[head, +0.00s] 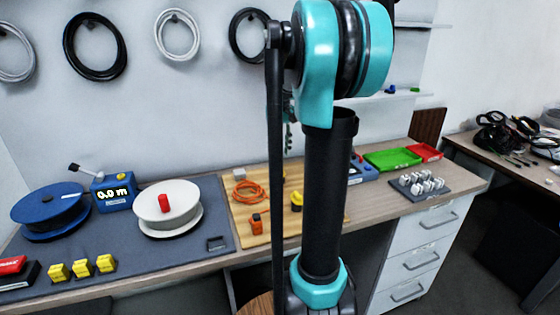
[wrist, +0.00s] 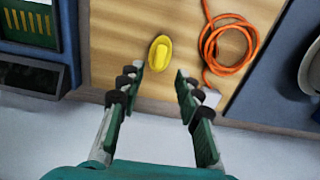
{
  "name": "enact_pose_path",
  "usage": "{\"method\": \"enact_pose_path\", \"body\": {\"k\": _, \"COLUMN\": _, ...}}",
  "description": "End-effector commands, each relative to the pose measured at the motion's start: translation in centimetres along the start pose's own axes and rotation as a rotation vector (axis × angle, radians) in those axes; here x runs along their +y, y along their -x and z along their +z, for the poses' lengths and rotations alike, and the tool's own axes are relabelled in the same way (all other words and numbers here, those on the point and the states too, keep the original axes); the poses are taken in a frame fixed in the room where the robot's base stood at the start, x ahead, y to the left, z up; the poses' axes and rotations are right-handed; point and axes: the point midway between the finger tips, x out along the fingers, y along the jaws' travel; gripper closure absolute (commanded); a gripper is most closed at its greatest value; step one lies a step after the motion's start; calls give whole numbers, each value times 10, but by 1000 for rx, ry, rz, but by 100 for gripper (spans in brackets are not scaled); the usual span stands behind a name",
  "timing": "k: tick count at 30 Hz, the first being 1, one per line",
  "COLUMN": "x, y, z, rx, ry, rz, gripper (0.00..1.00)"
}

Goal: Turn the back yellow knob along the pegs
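A yellow knob (wrist: 159,54) with a raised grip bar on an oval base sits on the wooden board (wrist: 120,50) in the wrist view. Its long side runs roughly up and down the picture. It also shows in the head view as a yellow piece (head: 296,199) just left of my arm, partly hidden. My gripper (wrist: 157,72) is open and empty, its fingertips apart on either side below the knob and not visibly touching it. I cannot make out pegs beside the knob; the arm hides part of the board in the head view.
An orange cable coil (wrist: 228,45) lies right of the knob in the wrist view. A blue device (wrist: 68,35) stands at left. In the head view an orange-and-black part (head: 256,224) stands on the board, with a white spool (head: 168,212) to the left and a peg block (head: 424,186) right.

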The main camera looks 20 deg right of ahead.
Motion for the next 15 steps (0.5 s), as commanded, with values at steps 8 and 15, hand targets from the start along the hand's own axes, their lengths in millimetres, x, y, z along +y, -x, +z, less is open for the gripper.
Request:
{"method": "enact_pose_path", "body": {"k": 8, "x": 0, "y": 44, "z": 0, "rx": 0, "ry": 0, "rz": 0, "gripper": 66}}
{"method": "enact_pose_path", "body": {"k": 15, "x": 0, "y": 55, "z": 0, "rx": 0, "ry": 0, "rz": 0, "gripper": 66}}
